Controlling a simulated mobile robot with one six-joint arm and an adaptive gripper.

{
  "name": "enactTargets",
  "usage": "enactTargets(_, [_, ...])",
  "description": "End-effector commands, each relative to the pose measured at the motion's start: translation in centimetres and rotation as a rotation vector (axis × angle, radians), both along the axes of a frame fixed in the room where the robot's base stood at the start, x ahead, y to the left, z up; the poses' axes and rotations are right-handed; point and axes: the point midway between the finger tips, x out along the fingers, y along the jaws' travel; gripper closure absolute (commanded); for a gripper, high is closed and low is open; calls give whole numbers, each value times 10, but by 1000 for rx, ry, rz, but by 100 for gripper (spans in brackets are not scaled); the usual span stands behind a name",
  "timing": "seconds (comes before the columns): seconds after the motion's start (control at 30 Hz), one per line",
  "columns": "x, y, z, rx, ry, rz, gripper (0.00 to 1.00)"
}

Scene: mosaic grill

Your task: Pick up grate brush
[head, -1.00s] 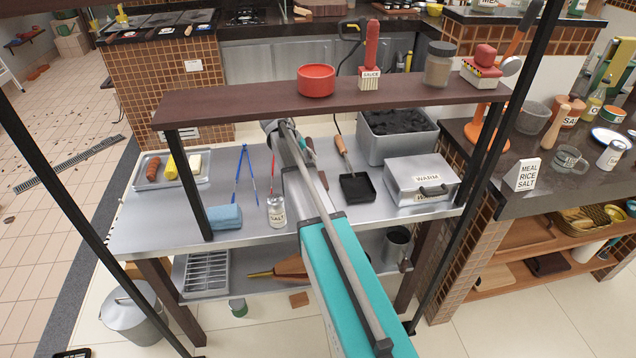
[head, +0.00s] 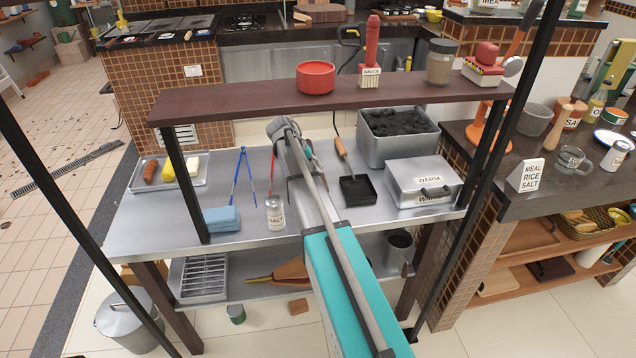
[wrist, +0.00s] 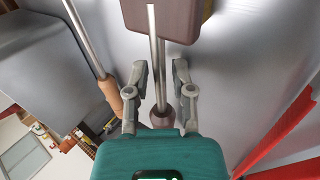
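The grate brush shows in the wrist view with a brown block head (wrist: 160,20), a thin metal shaft and a dark brown handle end (wrist: 163,116). My gripper (wrist: 160,70) is open, with one finger on each side of the shaft. Gaps show between the fingers and the shaft; whether the fingers are down at the brush's height I cannot tell. The handle end lies partly behind the teal gripper body. In the head view my arm hides most or all of the brush on the steel table (head: 150,232).
A shovel with a wooden handle (head: 341,148) lies just right of my arm, near a coal bin (head: 385,150) and a warming box (head: 420,180). Red and blue tongs (head: 238,178) and a salt shaker (head: 275,213) are on the left. A dark shelf (head: 220,103) spans above.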

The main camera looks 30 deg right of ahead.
Motion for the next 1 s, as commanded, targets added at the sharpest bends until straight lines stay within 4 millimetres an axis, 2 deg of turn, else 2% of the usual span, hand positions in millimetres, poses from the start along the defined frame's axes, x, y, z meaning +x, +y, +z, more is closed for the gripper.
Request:
enactTargets(0.07, [0,0,0,0,0,0,69])
enactTargets(0.23, [0,0,0,0,0,0,99])
enactTargets(0.27, [0,0,0,0,0,0,100])
enactTargets(1.0, [0,1,6,0,1,1,100])
